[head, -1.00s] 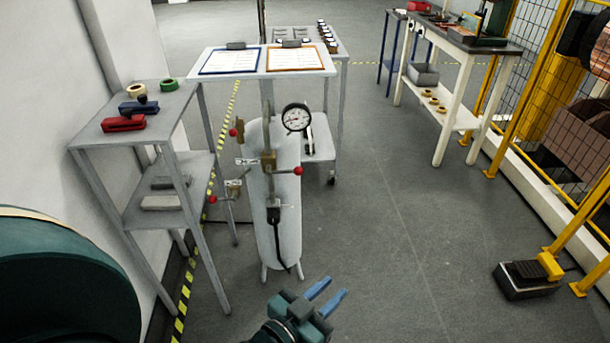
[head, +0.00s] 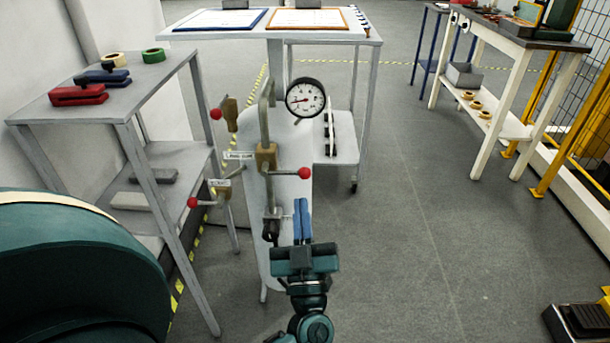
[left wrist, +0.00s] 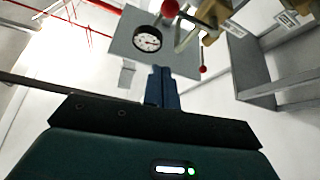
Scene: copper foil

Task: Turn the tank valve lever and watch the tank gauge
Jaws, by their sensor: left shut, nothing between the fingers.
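The white tank (head: 260,190) stands upright in front of a grey table. Its round gauge (head: 306,97) has a white dial and a red needle pointing left; the numbers are too small to read. The gauge also shows in the left wrist view (left wrist: 147,39). A brass valve (head: 266,157) on the tank's pipe has a lever pointing right, ending in a red ball (head: 304,173). My left gripper (head: 301,203) is shut and empty, its blue fingers pointing up below the red ball, apparently apart from it. The fingers also show in the left wrist view (left wrist: 161,70). My right gripper is not in view.
Two more brass valves with red balls (head: 193,202) (head: 215,114) stand left of the tank. A white workbench (head: 480,105) and yellow fence are at right. The floor between is clear.

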